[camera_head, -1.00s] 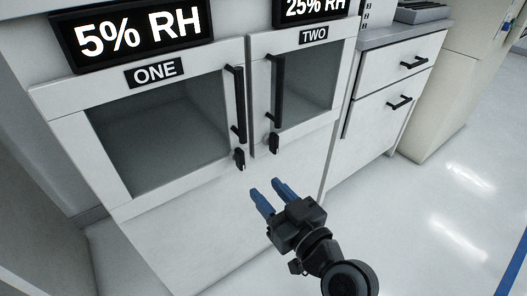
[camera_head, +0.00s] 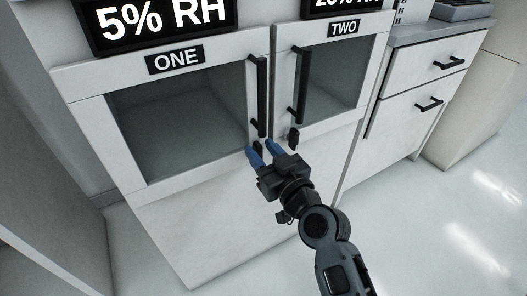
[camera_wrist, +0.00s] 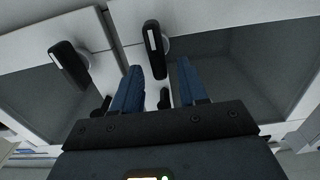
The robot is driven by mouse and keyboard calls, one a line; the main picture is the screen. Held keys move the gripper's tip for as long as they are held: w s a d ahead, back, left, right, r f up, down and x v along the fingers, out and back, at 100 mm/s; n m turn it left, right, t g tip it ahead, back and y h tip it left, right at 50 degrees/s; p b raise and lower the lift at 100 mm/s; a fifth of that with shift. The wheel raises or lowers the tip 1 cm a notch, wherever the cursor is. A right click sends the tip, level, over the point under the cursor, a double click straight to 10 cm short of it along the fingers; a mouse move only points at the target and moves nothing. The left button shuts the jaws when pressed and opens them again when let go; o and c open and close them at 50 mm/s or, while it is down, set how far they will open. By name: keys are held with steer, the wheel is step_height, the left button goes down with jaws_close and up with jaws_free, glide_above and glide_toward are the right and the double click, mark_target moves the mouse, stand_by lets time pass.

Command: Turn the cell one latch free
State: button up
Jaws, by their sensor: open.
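Cell one is the left glass-fronted door, marked by the ONE plate (camera_head: 175,60). Its small black latch (camera_head: 258,149) sits low on the right edge of the door frame, below the bar handle (camera_head: 257,95). My gripper (camera_head: 261,149) is open, its two blue fingers reaching to either side of that latch and partly hiding it. In the wrist view, which looks inverted, the dark latch lever (camera_wrist: 154,48) with a pale stripe shows between and beyond the open fingers (camera_wrist: 160,85). I cannot tell whether a finger touches it.
Cell two's latch (camera_head: 293,138) and bar handle (camera_head: 299,85) are close to the right of my gripper; that latch also shows in the wrist view (camera_wrist: 68,62). A drawer cabinet (camera_head: 425,90) stands further right. The floor (camera_head: 440,220) at right is clear.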

steer(key=shift+c, duration=0.2)
jaws_close()
steer(key=shift+m, duration=0.4)
steer(key=m, duration=0.3)
steer(key=shift+w+d+f+m, duration=0.1)
steer(key=shift+w+d+m, duration=0.15)
steer(key=shift+d+m, duration=0.15)
steer(key=m, duration=0.6)
steer(key=d+f+m, duration=0.1)
steer(key=m, duration=0.2)
steer(key=shift+w+f, duration=0.1)
steer(key=shift+w, duration=0.25)
steer(key=shift+f+m+p, duration=0.15)
steer(key=shift+f+m, duration=0.1)
steer(key=shift+m, duration=0.85)
steer(key=shift+f+m+p, duration=0.15)
steer(key=shift+f+m, duration=0.05)
steer(key=shift+m, duration=0.9)
steer(key=shift+d, duration=0.1)
